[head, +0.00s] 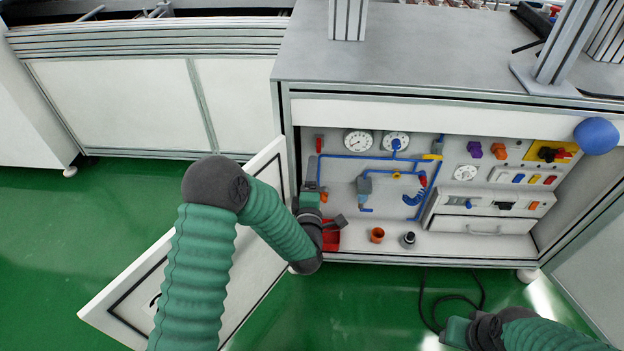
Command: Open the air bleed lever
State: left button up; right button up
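The open cabinet holds a panel with blue pipes (345,156) and several small fittings. I cannot tell for sure which fitting is the air bleed lever. A small red handle (319,144) hangs upright at the panel's upper left, and a yellow fitting (397,175) sits on the pipes. My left gripper (311,188) is inside the cabinet's left side, in front of the panel, below the red handle and near the left pipe. Its fingers are too small and dark to read. My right gripper (450,333) is low at the lower right, away from the panel; its fingers are unclear.
The cabinet door (130,300) stands open at the left, behind my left arm. Two gauges (358,142) top the panel. An orange cup (377,235) and a dark fitting (408,240) stand on the cabinet floor. A black cable (450,297) lies on the green floor.

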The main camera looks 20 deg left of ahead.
pick_arm(q)
jog(key=v, duration=0.4)
jog(key=shift+s+p, duration=0.2)
jog(key=shift+p, duration=0.2)
jog(key=shift+d, duration=0.1)
